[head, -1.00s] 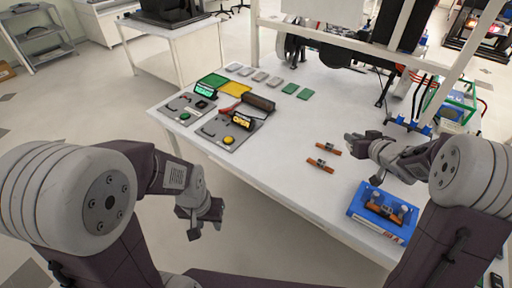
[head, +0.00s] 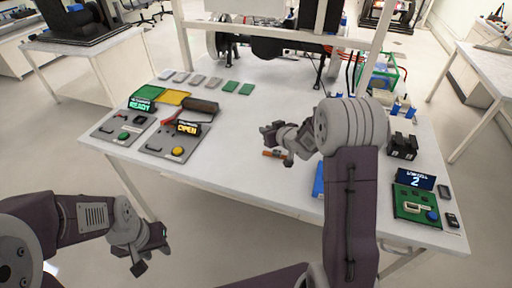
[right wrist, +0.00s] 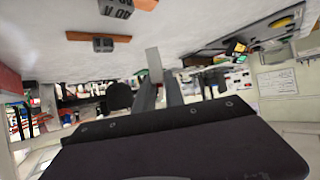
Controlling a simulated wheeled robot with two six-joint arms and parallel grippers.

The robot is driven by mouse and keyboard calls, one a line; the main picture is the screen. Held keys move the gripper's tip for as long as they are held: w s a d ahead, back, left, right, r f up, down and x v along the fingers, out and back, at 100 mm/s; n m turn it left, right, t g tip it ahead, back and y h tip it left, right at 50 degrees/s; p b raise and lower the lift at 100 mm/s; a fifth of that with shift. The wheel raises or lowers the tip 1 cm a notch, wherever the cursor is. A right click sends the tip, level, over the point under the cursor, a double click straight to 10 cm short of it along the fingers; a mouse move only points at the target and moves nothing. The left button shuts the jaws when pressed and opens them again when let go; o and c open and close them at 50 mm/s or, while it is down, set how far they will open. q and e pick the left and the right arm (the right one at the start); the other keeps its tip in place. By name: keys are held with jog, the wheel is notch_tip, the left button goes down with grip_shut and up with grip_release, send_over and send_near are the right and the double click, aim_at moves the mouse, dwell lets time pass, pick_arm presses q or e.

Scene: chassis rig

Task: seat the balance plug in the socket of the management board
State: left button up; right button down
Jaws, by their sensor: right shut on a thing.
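The management board (head: 416,206) is a green board at the table's right front, with a white looped part on it and a display reading 2 (head: 415,179) behind it. I cannot make out its socket. My right gripper (head: 270,133) is over the table's middle, well left of the board. In the right wrist view its fingers (right wrist: 158,75) are shut on a small pale piece (right wrist: 153,58). I cannot tell whether this is the balance plug. My left gripper (head: 150,260) hangs empty in front of the table; its finger gap is unclear.
An orange-brown bar (head: 275,153) lies by my right gripper; two such bars show in the right wrist view (right wrist: 98,40). A blue tray (head: 318,180) is mostly behind my right arm. Panels reading READY (head: 141,104) and OPEN (head: 187,128) stand left. A black block (head: 402,146) stands right.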

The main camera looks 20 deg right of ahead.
jog(key=a, duration=0.1)
jog(key=w+a+f, duration=0.1)
jog(key=a+f, duration=0.1)
jog(key=shift+w+a+f, duration=0.15)
jog(key=shift+w+a, duration=0.05)
jog(key=shift+w, duration=0.05)
notch_tip(320, 180, down, 4)
jog(key=shift+r+b, duration=0.25)
jog(key=shift+b, duration=0.25)
jog(key=shift+f, duration=0.3)
jog(key=shift+f, duration=0.2)
jog(key=c, duration=1.4)
grip_release()
